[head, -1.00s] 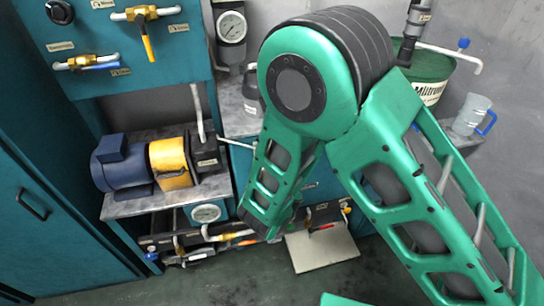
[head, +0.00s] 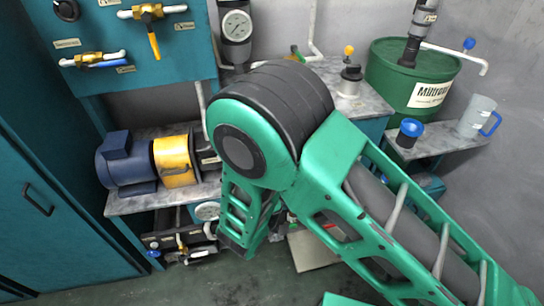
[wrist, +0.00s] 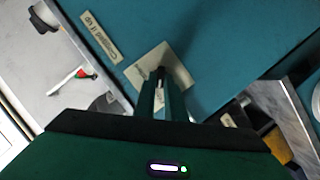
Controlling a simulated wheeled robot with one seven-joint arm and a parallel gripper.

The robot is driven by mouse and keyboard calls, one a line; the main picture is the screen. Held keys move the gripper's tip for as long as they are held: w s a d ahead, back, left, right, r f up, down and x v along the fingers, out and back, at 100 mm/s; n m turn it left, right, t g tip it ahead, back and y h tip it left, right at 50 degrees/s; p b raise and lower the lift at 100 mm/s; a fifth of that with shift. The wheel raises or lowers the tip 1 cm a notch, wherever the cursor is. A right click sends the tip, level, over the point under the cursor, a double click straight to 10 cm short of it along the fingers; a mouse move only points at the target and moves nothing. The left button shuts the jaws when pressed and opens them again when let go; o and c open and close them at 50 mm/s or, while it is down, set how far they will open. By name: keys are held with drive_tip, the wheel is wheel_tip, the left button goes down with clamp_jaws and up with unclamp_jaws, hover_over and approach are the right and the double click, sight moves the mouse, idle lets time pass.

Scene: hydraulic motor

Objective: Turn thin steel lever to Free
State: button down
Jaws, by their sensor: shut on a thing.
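In the wrist view my gripper (wrist: 163,90) reaches down to a pale square plate (wrist: 178,65) on a teal panel. Its fingers are shut on a small, dark, thin piece at the plate, which I take to be the thin steel lever (wrist: 161,71). Most of the lever is hidden between the fingers, so its angle cannot be told. Writing on the plate is partly covered and not readable. In the head view my green arm hides the gripper and the lever.
A label (wrist: 100,38) seems to read "Connected if up". A red-handled part (wrist: 85,73) lies on the left. In the head view stand a blue and yellow motor (head: 172,160), a pressure gauge (head: 236,25), a green drum (head: 415,80) and a clear jug (head: 478,115).

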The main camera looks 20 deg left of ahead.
drive_tip(key=shift+w+d+f, duration=0.2)
drive_tip(key=shift+w+d, duration=0.1)
drive_tip(key=shift+d, duration=0.15)
drive_tip(key=c, duration=1.8)
unclamp_jaws()
drive_tip(key=shift+w, duration=0.15)
drive_tip(key=shift+a, duration=0.1)
drive_tip(key=shift+a+r, duration=0.2)
drive_tip(key=shift+a, duration=0.15)
drive_tip(key=v, duration=1.1)
drive_tip(key=shift+d+f, duration=0.25)
drive_tip(key=shift+f, duration=0.05)
drive_tip(key=shift+d, duration=0.1)
